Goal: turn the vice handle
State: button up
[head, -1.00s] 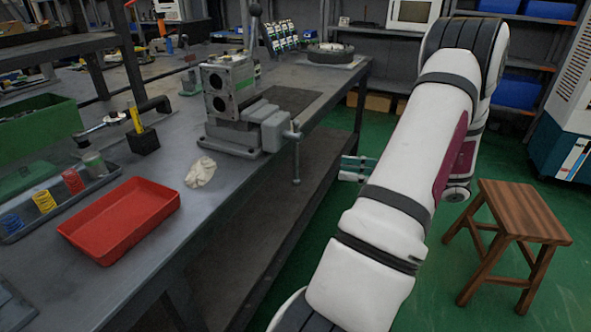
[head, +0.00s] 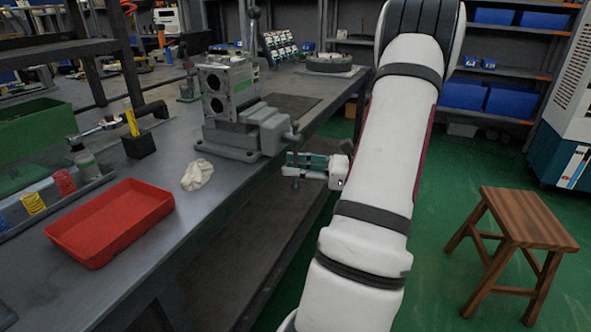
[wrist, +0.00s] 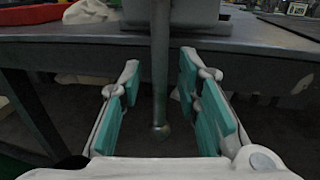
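The grey vice (head: 245,128) stands at the edge of the dark workbench in the head view, with a valve block (head: 228,90) held in it. Its handle (wrist: 160,75) is a thin bar hanging down in front of the bench edge, with a round knob at its lower end. My gripper (head: 292,165) is at the handle, just right of the bench edge. In the wrist view my gripper (wrist: 165,115) is open, its teal pads on either side of the bar. The bar hangs between the fingers, with gaps on both sides. Its upper end is out of the wrist view.
A red tray (head: 110,222) and a crumpled white cloth (head: 197,175) lie on the bench left of the vice. A wooden stool (head: 515,225) stands on the green floor at right. The bench edge runs close beside my gripper.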

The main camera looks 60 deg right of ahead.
jog(key=shift+w, duration=0.1)
grip_shut()
jog(key=d+n, duration=0.3)
jog(key=n, duration=0.1)
jog(key=shift+r+g+h, duration=0.3)
jog(key=shift+g, duration=0.1)
grip_release()
jog(key=shift+a, duration=0.1)
jog(key=f+v, duration=0.1)
jog(key=v, duration=1.1)
jog(key=shift+r, duration=0.5)
jog(key=shift+c, duration=0.3)
